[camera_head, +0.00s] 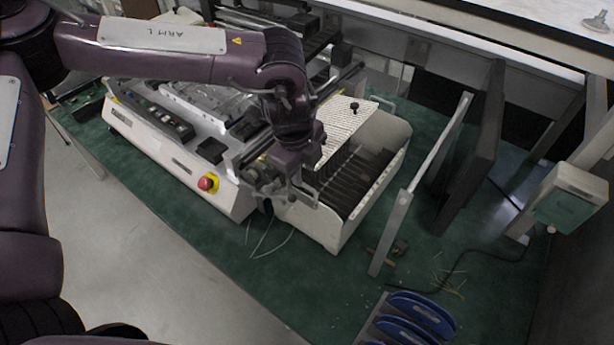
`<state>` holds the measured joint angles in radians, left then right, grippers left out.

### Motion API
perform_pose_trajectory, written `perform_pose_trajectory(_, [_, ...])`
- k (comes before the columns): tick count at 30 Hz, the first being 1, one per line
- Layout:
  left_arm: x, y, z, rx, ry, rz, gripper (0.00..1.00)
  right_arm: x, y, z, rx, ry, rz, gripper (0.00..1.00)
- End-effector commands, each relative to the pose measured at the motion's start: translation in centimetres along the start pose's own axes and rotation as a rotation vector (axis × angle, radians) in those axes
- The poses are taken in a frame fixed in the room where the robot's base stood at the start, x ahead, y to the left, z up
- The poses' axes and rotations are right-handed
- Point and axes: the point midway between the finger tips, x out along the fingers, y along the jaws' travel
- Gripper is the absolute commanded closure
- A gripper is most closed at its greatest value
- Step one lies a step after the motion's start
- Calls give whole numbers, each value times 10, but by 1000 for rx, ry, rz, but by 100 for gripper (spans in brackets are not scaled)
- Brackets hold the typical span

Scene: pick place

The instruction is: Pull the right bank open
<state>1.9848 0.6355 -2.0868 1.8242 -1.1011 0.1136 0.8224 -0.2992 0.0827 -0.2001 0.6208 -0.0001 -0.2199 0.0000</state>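A white machine (188,178) with a red stop button stands on the green work surface. At its right end is a white bank (318,224) with a row of dark slots (358,178) and a perforated pale cover (340,122) with a black knob. I take this to be the right bank. My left arm reaches over the machine from the upper left. My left gripper (292,196) points down at the bank's front left corner, by a small metal handle-like part. Its fingers are small and dark, so I cannot tell if they grip anything. My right gripper is not in view.
A metal upright frame (420,185) and a dark panel (472,150) stand right of the bank. Blue reels (415,318) sit at the lower right. A green-white box (570,198) is at the far right. Green surface (300,285) in front of the bank is mostly clear, with thin wires.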

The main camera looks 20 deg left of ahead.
Motion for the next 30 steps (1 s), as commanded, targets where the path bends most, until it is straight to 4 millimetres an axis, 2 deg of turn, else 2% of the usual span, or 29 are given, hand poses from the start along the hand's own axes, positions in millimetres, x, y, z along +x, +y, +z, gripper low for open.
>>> perform_pose_trajectory(3, [19, 0, 0, 2, -1, 3, 69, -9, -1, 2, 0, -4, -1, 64])
perform_pose_trajectory(9, [44, 0, 0, 2, 0, 1, 69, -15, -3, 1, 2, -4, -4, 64])
perform_pose_trajectory(20, [52, 0, -1, 3, 0, -2, 69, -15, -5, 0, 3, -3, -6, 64])
perform_pose_trajectory(27, [52, 0, -1, 2, 1, -2, 99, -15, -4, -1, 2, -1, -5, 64])
perform_pose_trajectory(30, [52, 0, -1, 2, 1, -2, 100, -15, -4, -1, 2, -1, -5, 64])
